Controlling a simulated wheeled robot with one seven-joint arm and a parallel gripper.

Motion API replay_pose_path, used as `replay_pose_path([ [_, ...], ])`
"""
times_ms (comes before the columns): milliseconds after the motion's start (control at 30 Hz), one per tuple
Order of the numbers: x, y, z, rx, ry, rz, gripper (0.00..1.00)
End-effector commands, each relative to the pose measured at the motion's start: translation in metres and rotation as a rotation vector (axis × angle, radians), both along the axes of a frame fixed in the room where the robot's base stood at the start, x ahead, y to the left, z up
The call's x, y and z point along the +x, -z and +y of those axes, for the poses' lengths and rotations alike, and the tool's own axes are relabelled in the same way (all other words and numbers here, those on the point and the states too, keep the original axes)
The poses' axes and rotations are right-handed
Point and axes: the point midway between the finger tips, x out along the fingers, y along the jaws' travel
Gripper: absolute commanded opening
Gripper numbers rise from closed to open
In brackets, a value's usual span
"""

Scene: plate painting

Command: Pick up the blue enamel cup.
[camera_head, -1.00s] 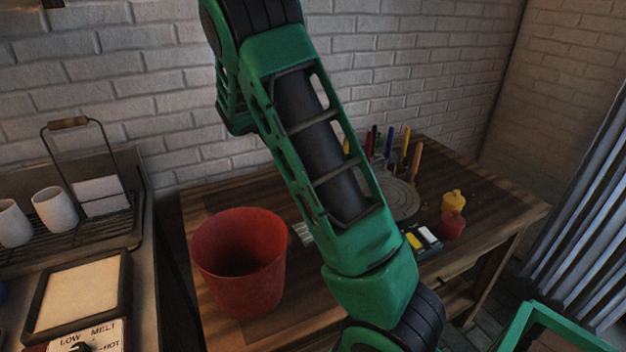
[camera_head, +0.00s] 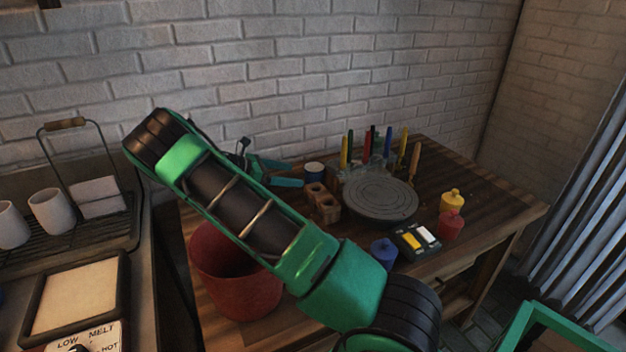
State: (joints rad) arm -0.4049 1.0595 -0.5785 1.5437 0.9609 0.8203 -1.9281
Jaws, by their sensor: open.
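A small blue cup (camera_head: 315,174) with a pale top stands at the back of the wooden table, left of the brushes. My gripper (camera_head: 297,175) reaches out from behind my forearm, just left of the cup. Its two green fingers are spread and point right, toward the cup, with nothing seen between them. The fingertips are close to the cup's left side; I cannot tell whether they touch it. Part of the gripper's base is hidden by my arm.
A wooden block with holes (camera_head: 322,204) stands just in front of the cup. A grey turntable (camera_head: 380,199), upright brushes (camera_head: 403,142), paint bottles (camera_head: 452,201) and a palette (camera_head: 416,241) lie to the right. A red bin (camera_head: 232,290) stands partly behind my arm.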

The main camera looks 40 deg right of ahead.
Motion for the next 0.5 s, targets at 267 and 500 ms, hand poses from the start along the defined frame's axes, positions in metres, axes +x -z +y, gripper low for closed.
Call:
replay_pose_path([
  [267, -0.01, 0.015, -0.031, 0.001, -0.003, -0.001, 0.77],
  [500, -0.014, 0.02, -0.043, 0.001, -0.005, 0.0, 0.77],
])
